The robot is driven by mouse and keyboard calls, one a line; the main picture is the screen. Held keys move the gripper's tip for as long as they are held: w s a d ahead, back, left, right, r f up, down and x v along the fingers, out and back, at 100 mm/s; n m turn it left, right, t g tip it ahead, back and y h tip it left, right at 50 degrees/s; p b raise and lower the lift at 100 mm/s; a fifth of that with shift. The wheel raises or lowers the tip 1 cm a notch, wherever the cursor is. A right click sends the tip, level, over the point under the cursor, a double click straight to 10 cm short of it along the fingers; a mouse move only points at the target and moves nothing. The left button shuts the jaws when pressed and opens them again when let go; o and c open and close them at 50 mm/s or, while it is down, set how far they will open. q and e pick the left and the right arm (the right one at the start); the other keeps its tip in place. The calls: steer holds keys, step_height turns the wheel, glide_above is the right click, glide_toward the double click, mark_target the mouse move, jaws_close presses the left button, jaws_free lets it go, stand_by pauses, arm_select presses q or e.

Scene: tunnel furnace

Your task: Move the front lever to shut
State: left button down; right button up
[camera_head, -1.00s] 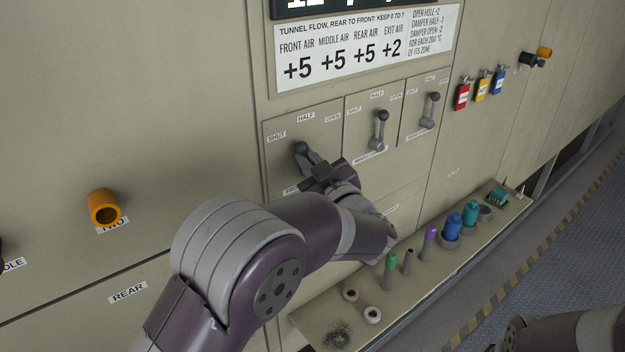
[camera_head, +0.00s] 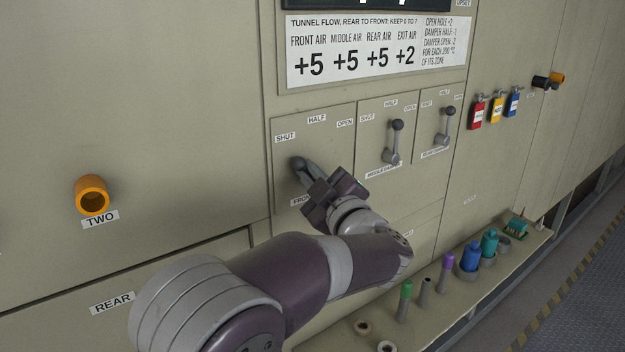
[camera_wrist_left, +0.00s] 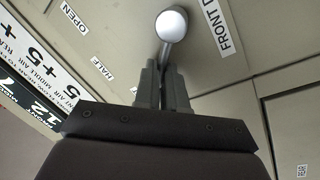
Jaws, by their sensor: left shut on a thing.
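The front lever (camera_head: 299,163), a grey arm with a round dark knob, is on the leftmost damper panel. It leans up and left, its knob just below the SHUT label (camera_head: 285,137). My left gripper (camera_head: 318,187) is shut on it and covers its lower part and pivot. The HALF label (camera_head: 317,119) and OPEN label (camera_head: 345,123) are to the right. My right gripper is out of view.
The middle lever (camera_head: 393,145) and rear lever (camera_head: 445,127) stand close on the right. A shelf (camera_head: 450,308) below holds several bottles and tubes. An orange port (camera_head: 92,194) sticks out at left. Red, yellow and blue tags (camera_head: 496,110) hang at right.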

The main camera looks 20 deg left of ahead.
arm_select(q)
steer(key=c, duration=1.2)
jaws_free()
steer(key=b+v, duration=0.4)
steer(key=v, duration=0.9)
steer(key=shift+a+f, duration=0.1)
